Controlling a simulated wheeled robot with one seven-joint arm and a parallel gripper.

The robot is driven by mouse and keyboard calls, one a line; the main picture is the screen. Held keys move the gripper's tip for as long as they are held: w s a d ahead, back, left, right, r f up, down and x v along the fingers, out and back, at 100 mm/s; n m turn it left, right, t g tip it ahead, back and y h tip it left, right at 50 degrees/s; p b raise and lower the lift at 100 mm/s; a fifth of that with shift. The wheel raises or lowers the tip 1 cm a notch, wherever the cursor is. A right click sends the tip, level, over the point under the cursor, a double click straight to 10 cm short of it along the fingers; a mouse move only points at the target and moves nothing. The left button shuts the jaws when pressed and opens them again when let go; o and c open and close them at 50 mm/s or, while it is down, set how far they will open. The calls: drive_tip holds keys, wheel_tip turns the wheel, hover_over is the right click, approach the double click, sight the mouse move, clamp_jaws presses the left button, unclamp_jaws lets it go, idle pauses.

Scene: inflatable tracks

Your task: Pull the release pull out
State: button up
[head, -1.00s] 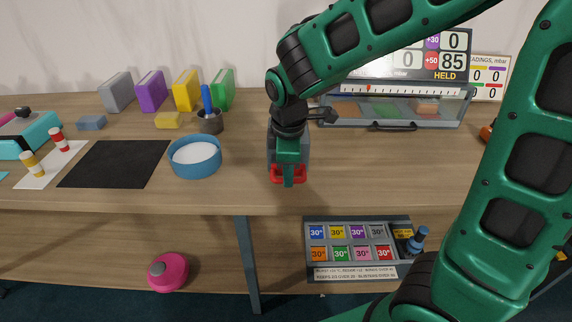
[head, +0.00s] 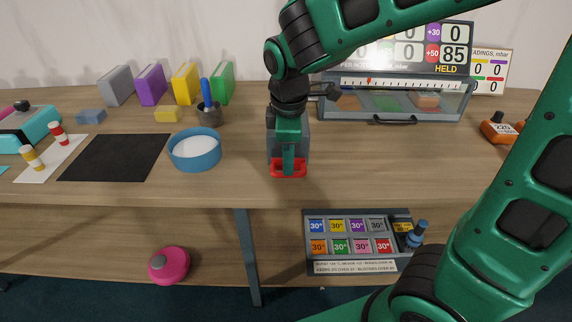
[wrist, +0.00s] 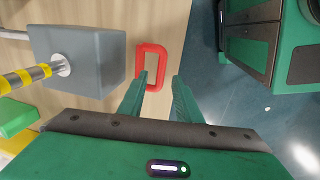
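The red release pull (head: 289,174) is a rounded rectangular loop at the front face of a grey box (head: 303,146) on the bench, near its front edge. In the wrist view the red pull (wrist: 163,56) lies flat beside the grey box (wrist: 85,62). My gripper (head: 288,172) is above the pull and hides part of it in the head view. In the wrist view my gripper (wrist: 160,78) is open. The left fingertip overlaps the loop's opening and the right fingertip is outside its outer bar. I cannot tell whether either finger touches it.
A blue bowl (head: 194,150) stands left of my gripper. A clear-fronted case (head: 395,105) stands behind right. A tray of labelled tiles (head: 360,240) is on the lower shelf.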

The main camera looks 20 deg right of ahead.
wheel_tip(320, 180, up, 7)
drive_tip(key=s, duration=0.1)
drive_tip(key=shift+a, duration=0.2)
drive_tip(key=shift+f, duration=0.1)
drive_tip(key=s+d+f+m+g, duration=0.1)
drive_tip(key=s+d+f+m, duration=0.2)
drive_tip(key=s+d+m, duration=0.7)
drive_tip(key=s+d+f+m, duration=0.3)
drive_tip(key=s+d+m, duration=0.7)
drive_tip(key=d, duration=0.3)
drive_tip(key=shift+s+d+f+m+g+y, duration=0.15)
drive_tip(key=shift+s+f+m+g+y, duration=0.15)
drive_tip(key=shift+s+g+y, duration=0.1)
drive_tip(key=shift+w, duration=0.15)
